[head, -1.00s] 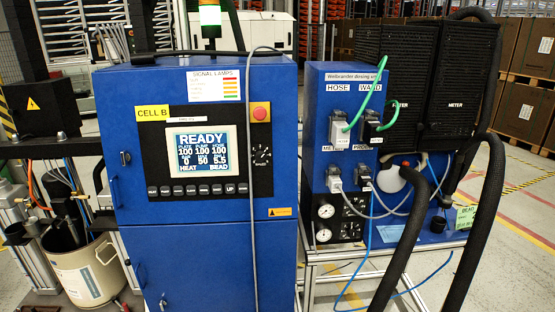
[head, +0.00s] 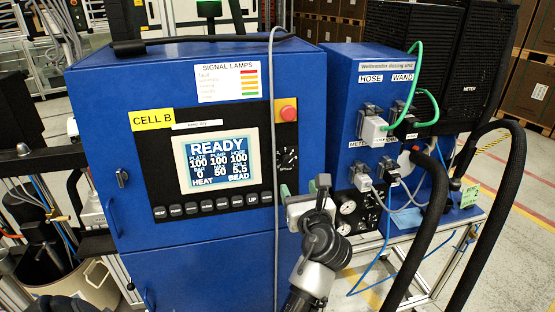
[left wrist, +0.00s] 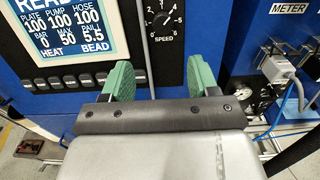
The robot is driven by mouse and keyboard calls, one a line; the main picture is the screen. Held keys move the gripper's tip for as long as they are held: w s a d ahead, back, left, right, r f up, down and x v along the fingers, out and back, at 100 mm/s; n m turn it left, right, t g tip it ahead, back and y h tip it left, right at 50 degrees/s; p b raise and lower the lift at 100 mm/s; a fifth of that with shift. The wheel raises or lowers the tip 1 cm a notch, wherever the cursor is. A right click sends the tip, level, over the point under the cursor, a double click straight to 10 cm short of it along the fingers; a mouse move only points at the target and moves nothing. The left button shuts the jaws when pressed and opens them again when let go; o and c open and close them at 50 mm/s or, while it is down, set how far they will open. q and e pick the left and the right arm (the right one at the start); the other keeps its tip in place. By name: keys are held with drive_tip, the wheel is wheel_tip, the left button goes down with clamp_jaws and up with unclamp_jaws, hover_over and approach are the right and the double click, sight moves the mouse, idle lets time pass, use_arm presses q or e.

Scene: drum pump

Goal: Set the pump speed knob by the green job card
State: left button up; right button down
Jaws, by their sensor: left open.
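The speed knob (left wrist: 161,19) sits on the black panel of the blue cabinet, with a white scale around it and SPEED printed below. Its exact setting is hard to read. In the head view the knob (head: 287,158) is small, right of the screen. My left gripper (head: 305,187) is in front of the panel, below the knob. In the left wrist view its green fingers (left wrist: 161,80) are apart, with nothing between them, and the knob lies beyond, roughly centred. The green job card (head: 470,195) is at the right of the dosing unit; its text is too small to read. My right gripper is not in view.
The screen (head: 217,160) shows READY, with a row of buttons (head: 207,207) below. A red stop button (head: 288,113) is above the knob. A grey cable (head: 273,100) hangs down the cabinet front left of the knob. Thick black hoses (head: 497,225) loop at the right.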

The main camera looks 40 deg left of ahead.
sight(289, 165)
use_arm(q)
drive_tip(key=p+x, duration=0.2)
drive_tip(key=x, duration=0.7)
drive_tip(key=shift+w+r+p, duration=0.1)
drive_tip(key=shift+r+p, duration=0.05)
drive_tip(key=shift+p, duration=0.2)
drive_tip(key=shift+w+a, duration=0.25)
drive_tip(key=shift+w, duration=0.15)
drive_tip(key=shift+a, duration=0.1)
drive_tip(key=c, duration=0.9)
drive_tip(key=shift+w, duration=0.1)
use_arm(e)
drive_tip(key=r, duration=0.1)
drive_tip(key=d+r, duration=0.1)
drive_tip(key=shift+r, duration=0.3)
